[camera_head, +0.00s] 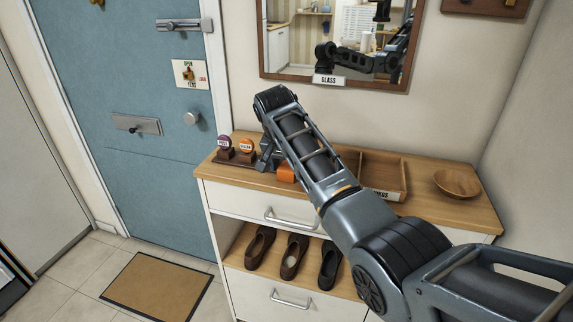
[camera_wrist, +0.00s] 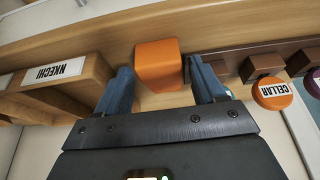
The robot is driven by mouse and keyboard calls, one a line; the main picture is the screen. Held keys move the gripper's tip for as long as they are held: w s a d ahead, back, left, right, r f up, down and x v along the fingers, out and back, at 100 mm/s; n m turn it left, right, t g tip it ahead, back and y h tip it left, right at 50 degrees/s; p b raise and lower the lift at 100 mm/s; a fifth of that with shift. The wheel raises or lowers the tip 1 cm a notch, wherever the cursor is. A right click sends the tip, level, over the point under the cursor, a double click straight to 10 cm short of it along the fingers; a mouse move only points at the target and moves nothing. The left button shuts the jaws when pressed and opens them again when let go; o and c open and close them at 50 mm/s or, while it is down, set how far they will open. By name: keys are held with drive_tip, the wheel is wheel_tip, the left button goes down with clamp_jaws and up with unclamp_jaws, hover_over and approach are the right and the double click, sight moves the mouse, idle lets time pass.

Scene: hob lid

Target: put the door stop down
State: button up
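The orange block (camera_head: 286,173), which I take to be the door stop, is at the wooden top of the white cabinet, below my arm. In the wrist view the orange block (camera_wrist: 158,62) lies between the two blue fingers of my gripper (camera_wrist: 163,80). A narrow gap shows between the block and the right finger. The left finger is close beside it, and I cannot tell if it touches. The fingers look open around the block. In the head view my gripper (camera_head: 268,160) points down at the cabinet top and is partly hidden by my arm.
A dark rack with round-tagged key blocks (camera_head: 236,150) stands left of my gripper. A divided wooden tray (camera_head: 390,176) and a wooden bowl (camera_head: 457,183) are to the right. A mirror (camera_head: 340,75) hangs behind. Shoes (camera_head: 293,255) stand on the shelf below.

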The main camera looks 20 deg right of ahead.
drive_tip(key=shift+o, duration=0.4)
drive_tip(key=shift+r, duration=0.15)
drive_tip(key=b+v, duration=0.1)
drive_tip(key=v, duration=1.1)
drive_tip(key=shift+w, duration=0.1)
